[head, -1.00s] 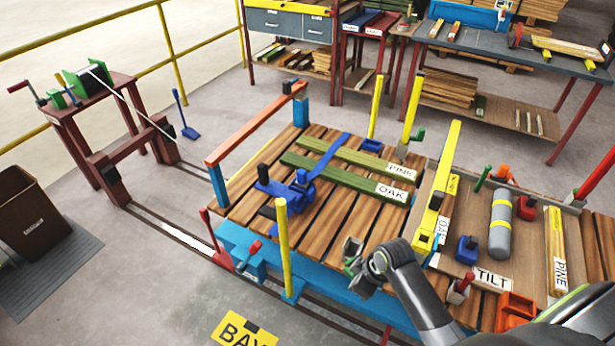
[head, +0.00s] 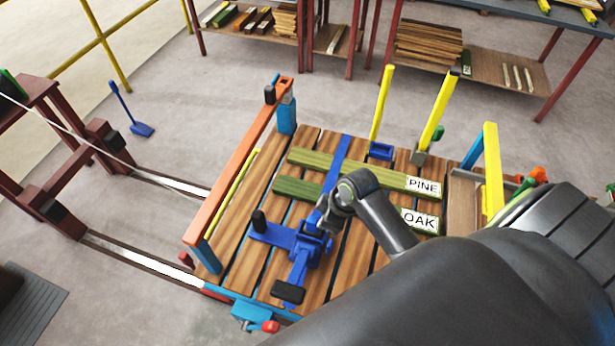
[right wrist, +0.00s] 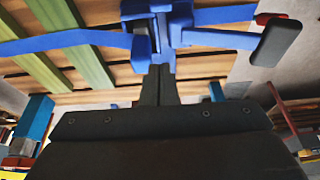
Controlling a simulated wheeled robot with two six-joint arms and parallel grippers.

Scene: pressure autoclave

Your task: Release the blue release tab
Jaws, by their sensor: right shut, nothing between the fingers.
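The blue ratchet buckle (head: 308,250) sits on the slatted wooden deck, on a blue strap (head: 341,150) that crosses two green boards. A black-ended blue lever (head: 288,292) reaches toward the deck's front edge, and a blue arm with a black knob (head: 258,222) points left. I cannot tell for sure which blue part is the release tab. My right gripper (right wrist: 160,75) is shut and empty, its tips right at the buckle's blue middle part (right wrist: 142,50); contact is unclear. In the head view the right wrist partly covers the strap beside the buckle. My left gripper is out of view.
The boards labelled PINE (head: 422,185) and OAK (head: 418,220) lie across the deck. An orange rail (head: 240,180) bounds its left side. Yellow posts (head: 381,103) stand at the back. My right arm covers the lower right.

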